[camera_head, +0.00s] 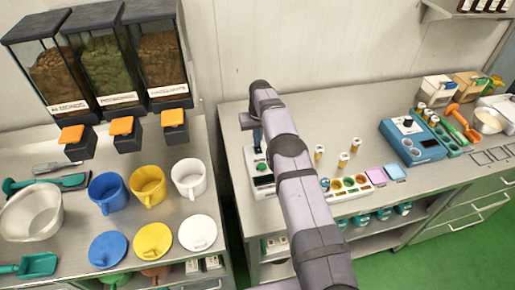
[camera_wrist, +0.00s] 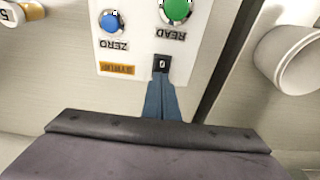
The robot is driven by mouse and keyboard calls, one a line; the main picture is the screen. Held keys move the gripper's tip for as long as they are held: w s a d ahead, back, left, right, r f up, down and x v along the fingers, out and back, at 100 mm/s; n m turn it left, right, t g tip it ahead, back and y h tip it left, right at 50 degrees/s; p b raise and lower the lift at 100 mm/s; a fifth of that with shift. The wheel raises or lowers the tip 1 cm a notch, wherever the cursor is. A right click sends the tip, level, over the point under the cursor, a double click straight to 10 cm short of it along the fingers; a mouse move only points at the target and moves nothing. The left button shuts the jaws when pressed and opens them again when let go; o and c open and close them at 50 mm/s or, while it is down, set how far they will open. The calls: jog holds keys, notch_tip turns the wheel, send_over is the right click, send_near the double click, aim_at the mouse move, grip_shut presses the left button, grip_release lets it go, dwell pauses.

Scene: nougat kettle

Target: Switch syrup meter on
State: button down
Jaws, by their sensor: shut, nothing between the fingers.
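A white device (camera_head: 261,187), which appears to be the syrup meter, stands at the left end of the right-hand counter. In the wrist view its white panel (camera_wrist: 137,45) appears upside down, with a blue ZERO button (camera_wrist: 111,22), a green READ button (camera_wrist: 175,10), a small orange label and a small black switch marked 0 (camera_wrist: 161,63). My gripper (camera_wrist: 160,76) is shut and empty, its blue fingertips at the switch's lower edge in the wrist view. I cannot tell whether they touch it. In the head view my gripper (camera_head: 258,141) is above the device's back part, and my arm hides its right side.
A white cup (camera_head: 189,180) stands across the gap on the left counter, by other cups and lids. Small orange-capped vials (camera_head: 343,159), a tray of coloured samples (camera_head: 350,186) and a blue device (camera_head: 412,140) stand to the right.

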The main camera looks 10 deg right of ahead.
jog(key=shift+s+f, duration=0.15)
jog(key=shift+f, duration=0.2)
jog(key=shift+r, duration=0.1)
jog(key=shift+r+p, duration=1.7)
jog(key=shift+r, duration=1.8)
jog(key=s+a+r+g+b, duration=0.1)
jog(key=s+r+b, duration=0.15)
jog(key=s, duration=0.65)
jog(key=s+a+r+b, duration=0.1)
jog(key=s+r+b, duration=0.15)
jog(key=s, duration=0.55)
jog(key=s+f+b, duration=0.1)
jog(key=s+f, duration=0.2)
jog(key=s, duration=0.9)
jog(key=s+a+f+b, duration=0.1)
jog(key=s+f+b, duration=0.1)
jog(key=s, duration=1)
jog(key=shift+s+f+g, duration=0.2)
jog(key=shift+f+g, duration=0.2)
jog(key=shift+f, duration=0.15)
